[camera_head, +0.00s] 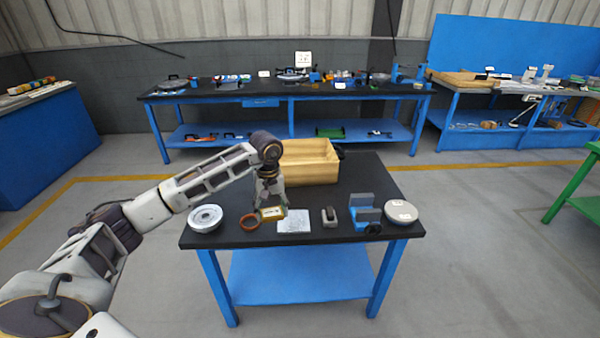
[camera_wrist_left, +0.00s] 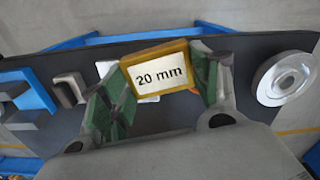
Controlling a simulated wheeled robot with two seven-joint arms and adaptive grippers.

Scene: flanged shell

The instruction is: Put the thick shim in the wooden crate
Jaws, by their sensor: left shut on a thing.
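The thick shim (camera_head: 271,214) is a brass-yellow block with a white label that reads "20 mm" in the left wrist view (camera_wrist_left: 160,77). My left gripper (camera_head: 270,199) is shut on it, with the green-padded fingers on either side of the block. In the head view the shim is low over the front part of the table; whether it touches the tabletop is unclear. The wooden crate (camera_head: 311,174) stands open at the back of the same table, behind and right of the gripper. My right gripper is not in view.
On the black tabletop (camera_head: 345,190) are a flanged metal disc (camera_head: 205,218), an orange ring (camera_head: 250,222), a pale plate (camera_head: 293,221), a notched grey block (camera_head: 329,217), a blue fixture (camera_head: 366,217) and a round labelled disc (camera_head: 400,211).

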